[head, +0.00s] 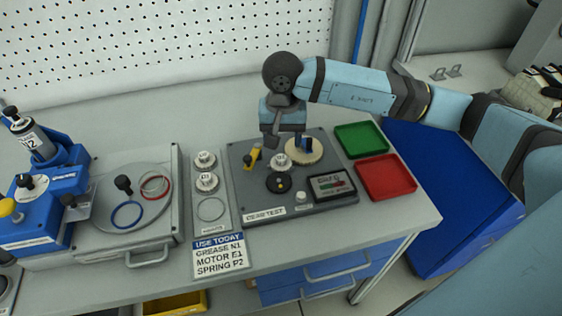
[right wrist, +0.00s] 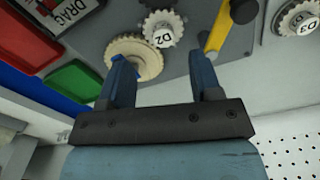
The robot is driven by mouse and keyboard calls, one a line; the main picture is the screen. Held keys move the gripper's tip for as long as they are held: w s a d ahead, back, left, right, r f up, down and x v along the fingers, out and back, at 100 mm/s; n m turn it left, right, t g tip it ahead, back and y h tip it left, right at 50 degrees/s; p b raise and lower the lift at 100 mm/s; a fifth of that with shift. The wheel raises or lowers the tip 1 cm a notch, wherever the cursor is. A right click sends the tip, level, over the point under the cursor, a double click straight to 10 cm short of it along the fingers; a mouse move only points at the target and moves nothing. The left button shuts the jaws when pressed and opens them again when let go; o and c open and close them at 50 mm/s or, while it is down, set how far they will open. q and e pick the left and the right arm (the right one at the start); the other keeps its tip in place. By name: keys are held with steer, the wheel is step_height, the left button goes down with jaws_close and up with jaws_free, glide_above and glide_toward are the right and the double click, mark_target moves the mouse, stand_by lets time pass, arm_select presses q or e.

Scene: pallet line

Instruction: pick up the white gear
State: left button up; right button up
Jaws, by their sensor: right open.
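A cream-white toothed gear (head: 304,151) lies on the grey gear-test plate (head: 242,188); it also shows in the right wrist view (right wrist: 140,54). A smaller white gear labelled D2 (head: 281,160) sits beside it, also seen in the right wrist view (right wrist: 162,28). Two more small white gears, an upper one (head: 205,160) and a lower one (head: 207,181), stand on the narrow tray at left. My right gripper (head: 288,142) is open above the plate, empty, with one finger over or beside the cream gear's edge; contact is unclear. My left gripper is out of view.
A green tray (head: 361,139) and a red tray (head: 386,177) lie right of the plate. A yellow-handled part (head: 252,158), a black knob (head: 279,183) and a small display (head: 331,187) are on the plate. A blue machine (head: 45,205) stands at left.

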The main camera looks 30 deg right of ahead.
mark_target(281, 157)
steer(key=f, duration=0.6)
steer(key=shift+w+f, duration=0.3)
steer(key=shift+f, duration=0.05)
steer(key=c, duration=1)
